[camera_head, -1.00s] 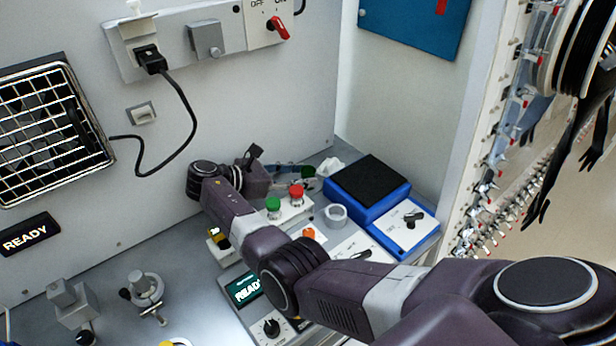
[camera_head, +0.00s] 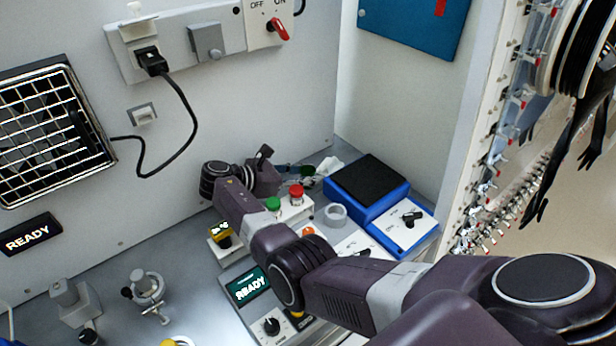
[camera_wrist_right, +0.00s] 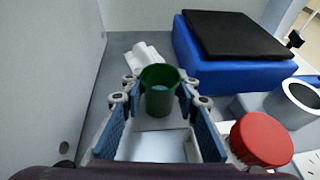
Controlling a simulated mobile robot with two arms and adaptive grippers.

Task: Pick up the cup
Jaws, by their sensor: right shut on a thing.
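A green cup (camera_wrist_right: 159,92) stands upright between the fingertips of my right gripper (camera_wrist_right: 158,98) in the right wrist view. The blue-padded fingers are closed against its sides. In the head view the cup (camera_head: 308,171) is small and partly hidden, just behind the red button. My right arm reaches in from the right and bends back over the bench, with the gripper pointing toward the cup. I cannot tell whether the cup is clear of the bench. My left gripper is not in view.
A blue device with a black top (camera_head: 370,184) stands right of the cup. A crumpled white cloth (camera_wrist_right: 145,56) lies behind it. Red (camera_head: 297,191) and green (camera_head: 272,204) buttons and a grey ring (camera_head: 336,214) are close in front. The wall is on the left.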

